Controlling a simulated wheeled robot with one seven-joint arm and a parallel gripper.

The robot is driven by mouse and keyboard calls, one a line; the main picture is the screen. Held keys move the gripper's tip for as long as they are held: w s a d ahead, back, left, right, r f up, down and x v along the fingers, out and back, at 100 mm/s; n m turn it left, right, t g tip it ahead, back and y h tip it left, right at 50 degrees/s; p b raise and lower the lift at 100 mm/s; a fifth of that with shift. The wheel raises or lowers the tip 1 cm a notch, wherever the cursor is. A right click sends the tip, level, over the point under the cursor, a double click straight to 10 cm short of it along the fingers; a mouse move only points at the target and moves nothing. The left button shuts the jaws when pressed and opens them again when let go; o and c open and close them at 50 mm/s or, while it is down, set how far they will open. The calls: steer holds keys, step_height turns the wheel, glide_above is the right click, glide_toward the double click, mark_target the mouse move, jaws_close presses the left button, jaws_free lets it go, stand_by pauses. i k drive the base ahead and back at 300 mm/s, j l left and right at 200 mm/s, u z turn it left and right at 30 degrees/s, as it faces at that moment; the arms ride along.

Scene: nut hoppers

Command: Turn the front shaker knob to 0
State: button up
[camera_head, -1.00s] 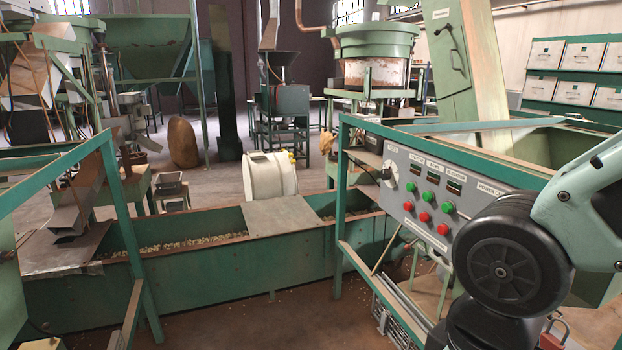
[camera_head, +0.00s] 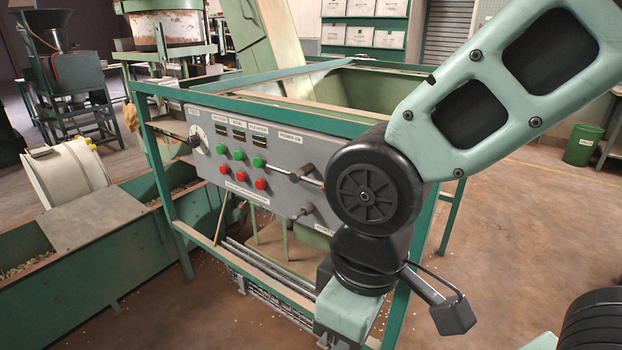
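The grey control panel (camera_head: 262,190) faces me on a green frame left of centre. At its left end is a round white dial (camera_head: 198,140) with a dark knob (camera_head: 193,140) sticking out. Two more knobs or levers stick out at the right: an upper one (camera_head: 304,170) and a lower one (camera_head: 302,212). A label by the lower one is too small and partly covered to read, so I cannot tell which knob is the front shaker's. The settings are too small to read. My arm crosses in front of the panel's right end, and my gripper is not in view.
Green buttons (camera_head: 239,155) and red buttons (camera_head: 243,176) sit mid-panel. A long green trough (camera_head: 100,250) with nuts lies at left. A green hopper bin (camera_head: 365,97) stands behind the panel. A green bucket (camera_head: 582,145) is far right. Bare floor lies at right.

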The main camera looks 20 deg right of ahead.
mark_target(158, 73)
steer(key=i+j, duration=0.2)
steer(key=j, duration=0.2)
steer(key=i+j+u, duration=0.1)
steer(key=i+j, duration=0.35)
steer(key=j, duration=0.3)
